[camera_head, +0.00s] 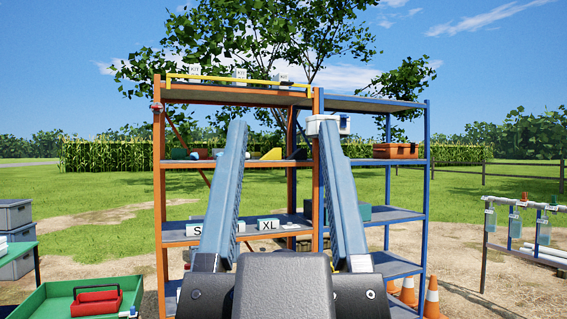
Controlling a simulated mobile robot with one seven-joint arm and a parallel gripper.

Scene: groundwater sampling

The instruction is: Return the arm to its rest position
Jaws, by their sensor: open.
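My gripper (279,140) is in the camera_head view, low in the middle of the picture. Its two long blue fingers rise from a dark grey palm (284,290). The fingers stand well apart, with nothing held between them. They overlap the shelving in the picture, and I cannot tell how far they are from it. The rest of my arm is out of view.
An orange shelf rack (159,200) and a blue one (427,190) stand ahead. A green tray (35,303) with a red carrier (96,301) is at lower left. Grey crates (14,214) are at far left. A rail with hanging bottles (489,220) is at right. Traffic cones (432,298) stand below the blue rack.

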